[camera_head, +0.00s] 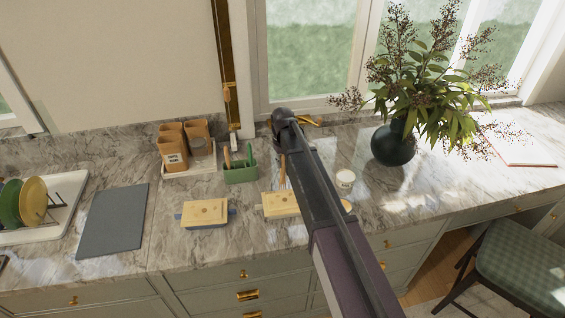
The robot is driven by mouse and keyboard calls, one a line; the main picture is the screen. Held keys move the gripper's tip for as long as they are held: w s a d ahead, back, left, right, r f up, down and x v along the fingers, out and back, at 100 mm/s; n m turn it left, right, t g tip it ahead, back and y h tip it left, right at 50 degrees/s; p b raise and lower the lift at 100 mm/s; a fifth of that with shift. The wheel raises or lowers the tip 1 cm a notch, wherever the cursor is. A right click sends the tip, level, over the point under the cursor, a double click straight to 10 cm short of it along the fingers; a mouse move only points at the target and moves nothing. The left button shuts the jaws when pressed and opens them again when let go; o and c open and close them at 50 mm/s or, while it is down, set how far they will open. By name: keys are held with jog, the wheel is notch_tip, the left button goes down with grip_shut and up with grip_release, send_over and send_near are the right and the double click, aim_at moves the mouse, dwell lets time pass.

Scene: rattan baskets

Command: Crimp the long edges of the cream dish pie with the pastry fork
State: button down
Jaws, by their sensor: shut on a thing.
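Two rectangular pies with pale crust sit on the marble counter. The pie at the right (279,204) appears to be in a cream dish, and my arm hides its right end. The other pie (205,212) is in a blue dish to its left. My gripper (284,151) is partly hidden by my arm, behind and above the cream dish pie. It is shut on a thin tool (285,172), seemingly the pastry fork, which points down toward the pie. I cannot tell whether the tool touches the crust.
A green holder (241,174) with utensils stands behind the pies. A white jar (345,180) stands right of my arm. Left are brown canisters (172,152) on a tray, a grey board (112,221) and a plate rack. A dark vase (393,143) with branches stands right.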

jog(key=shift+s+f+b, duration=0.1)
jog(key=shift+f+b, duration=0.4)
jog(key=shift+b, duration=0.1)
dwell(2.3)
jog(key=shift+r, duration=0.1)
jog(key=shift+r+p, duration=3.4)
jog(key=shift+p, duration=0.15)
